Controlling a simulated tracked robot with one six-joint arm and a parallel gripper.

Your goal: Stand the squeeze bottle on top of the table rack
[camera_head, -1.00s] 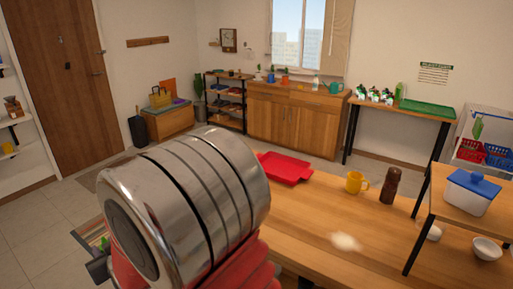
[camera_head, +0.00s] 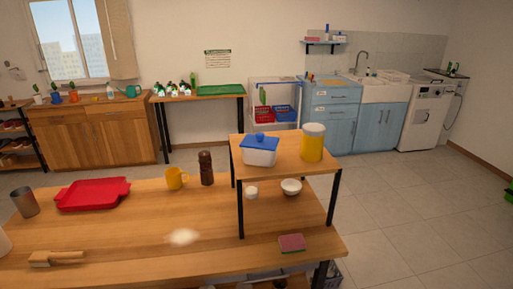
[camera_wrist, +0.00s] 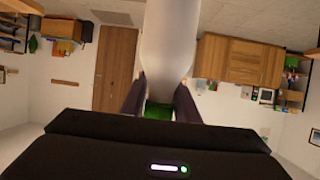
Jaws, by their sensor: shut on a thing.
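In the wrist view my gripper (camera_wrist: 158,100) is shut on a smooth white bottle (camera_wrist: 170,40), which I take to be the squeeze bottle. The bottle fills the upper middle of that view, and its far end runs out of the frame. A green patch shows between the fingers; I cannot tell whether it belongs to the bottle. The head view shows neither my gripper nor the held bottle. The wooden table rack (camera_head: 287,163) with black legs stands on the right end of the table. A white tub with a blue lid (camera_head: 260,151) and a yellow canister (camera_head: 312,145) are on its top.
Under the rack are a white bowl (camera_head: 291,187) and a small white item. A sponge (camera_head: 292,243) lies in front. A pepper mill (camera_head: 206,168), yellow mug (camera_head: 176,179) and red tray (camera_head: 92,194) stand to the left. Bare rack top lies between tub and canister.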

